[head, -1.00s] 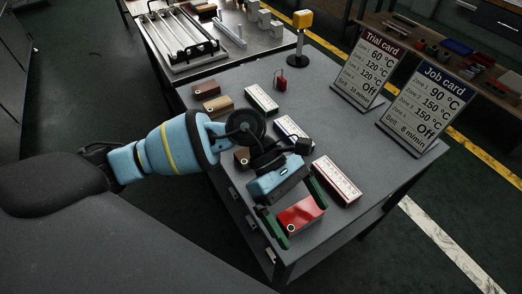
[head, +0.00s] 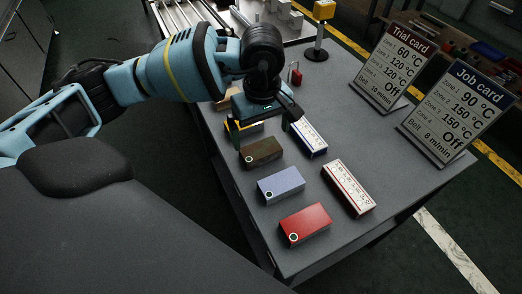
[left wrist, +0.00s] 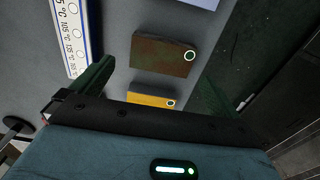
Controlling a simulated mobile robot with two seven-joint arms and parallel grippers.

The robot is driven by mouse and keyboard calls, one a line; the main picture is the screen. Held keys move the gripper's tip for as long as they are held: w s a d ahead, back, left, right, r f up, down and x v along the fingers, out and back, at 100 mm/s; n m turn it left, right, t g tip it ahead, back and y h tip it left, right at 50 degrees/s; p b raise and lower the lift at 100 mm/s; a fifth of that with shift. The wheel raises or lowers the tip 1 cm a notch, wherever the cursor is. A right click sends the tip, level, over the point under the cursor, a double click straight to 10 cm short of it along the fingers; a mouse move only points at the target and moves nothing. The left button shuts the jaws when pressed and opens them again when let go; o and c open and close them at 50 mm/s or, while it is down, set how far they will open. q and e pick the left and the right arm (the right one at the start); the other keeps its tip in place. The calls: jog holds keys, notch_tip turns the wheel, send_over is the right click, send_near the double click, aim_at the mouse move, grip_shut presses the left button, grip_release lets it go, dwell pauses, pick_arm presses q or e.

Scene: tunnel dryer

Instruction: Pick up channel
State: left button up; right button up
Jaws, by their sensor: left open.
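My left gripper (head: 262,128) is open over the left part of the grey table, behind a brown block (head: 262,153). In the left wrist view its dark green fingers (left wrist: 155,90) stand apart on either side of a yellow block (left wrist: 152,100). They hold nothing. The brown block (left wrist: 165,55) lies beyond the yellow one there. A light blue block (head: 281,185) and a red block (head: 306,224) lie nearer the table's front. Each has a round marker. I cannot tell which object is the channel. My right gripper is not in view.
White printed strips, one red-edged (head: 348,187) and one blue-edged (head: 308,139), lie to the right of the blocks. The Trial card (head: 393,68) and Job card (head: 459,112) stand at the right. A yellow-topped post (head: 323,12) stands behind. Table between strips and cards is clear.

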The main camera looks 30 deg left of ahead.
aim_at(261, 149)
pick_arm(q)
jog(key=shift+s+f, duration=0.2)
jog(key=shift+f, duration=2.75)
jog(key=c, duration=0.9)
jog(key=shift+r, duration=0.15)
